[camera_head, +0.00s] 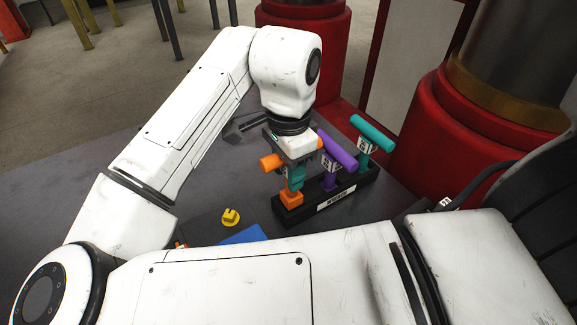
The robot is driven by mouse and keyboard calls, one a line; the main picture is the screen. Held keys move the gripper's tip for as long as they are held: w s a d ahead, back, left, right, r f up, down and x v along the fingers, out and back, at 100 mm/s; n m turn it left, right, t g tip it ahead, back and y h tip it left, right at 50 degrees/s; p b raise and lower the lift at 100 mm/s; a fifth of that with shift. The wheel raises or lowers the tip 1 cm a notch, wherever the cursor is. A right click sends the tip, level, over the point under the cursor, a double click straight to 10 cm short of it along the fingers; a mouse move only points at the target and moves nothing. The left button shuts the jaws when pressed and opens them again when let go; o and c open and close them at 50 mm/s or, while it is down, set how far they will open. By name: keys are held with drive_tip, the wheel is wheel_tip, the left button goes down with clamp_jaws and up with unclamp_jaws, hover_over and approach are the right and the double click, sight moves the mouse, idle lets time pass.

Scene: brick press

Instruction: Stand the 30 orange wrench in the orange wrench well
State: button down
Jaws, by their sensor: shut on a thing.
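The orange T-handled wrench (270,163) is upright under my wrist. A white number tag on it is partly covered. My gripper (295,176) points down and is shut on this wrench. The wrench's orange lower end (291,199) is at the left end of a black rack (338,197) with a white label. I cannot tell whether it is seated in the well or just above it, as the well's opening is hidden. A purple wrench (338,150) and a teal wrench (372,134) stand in the rack to the right.
A small yellow piece (231,217) and a blue flat thing (243,236) lie on the dark table (225,190), left of the rack. Red machine columns (475,125) stand close behind and right. My white arm covers the left side and front.

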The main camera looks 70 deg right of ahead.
drive_tip(key=shift+f+b, duration=1.15)
drive_tip(key=shift+f, duration=0.65)
drive_tip(key=shift+f, duration=0.1)
drive_tip(key=c, duration=0.6)
unclamp_jaws()
drive_tip(key=shift+o, duration=0.2)
wheel_tip(320, 180, up, 10)
drive_tip(key=shift+r, duration=0.25)
wheel_tip(320, 180, up, 7)
drive_tip(key=p, duration=0.6)
hover_over(289, 195)
drive_tip(key=shift+w+d+r, duration=0.15)
drive_tip(key=shift+w+d, duration=0.05)
drive_tip(key=shift+d, duration=0.1)
